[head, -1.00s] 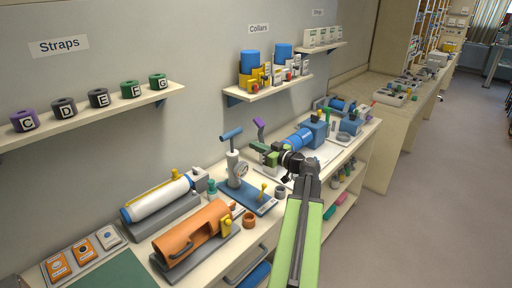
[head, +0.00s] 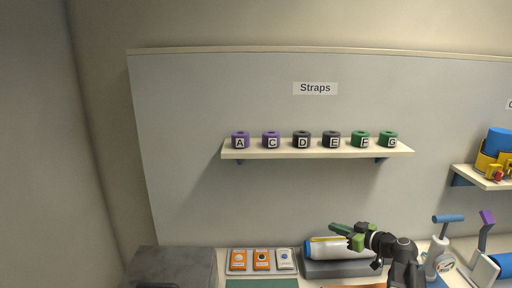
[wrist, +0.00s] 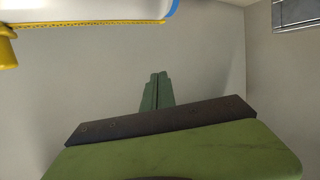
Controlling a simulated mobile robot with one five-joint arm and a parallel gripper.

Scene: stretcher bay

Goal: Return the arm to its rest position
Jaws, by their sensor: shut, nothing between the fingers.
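My gripper (head: 341,229) shows at the lower right of the head view, its green jaws pointing left in front of the white cylinder with blue ends. It is shut and holds nothing. In the wrist view its green fingers (wrist: 157,92) lie together against a plain pale wall. My dark wrist and arm are at the bottom edge of the head view, and the rest of the arm is out of frame.
A shelf (head: 310,152) under the Straps sign holds several lettered rolls. On the bench are a tray (head: 236,268) of orange and white packs, the white cylinder (head: 322,247) and a blue-handled pump (head: 441,240). A grey box (head: 172,266) stands at left. A second shelf (head: 484,180) is at right.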

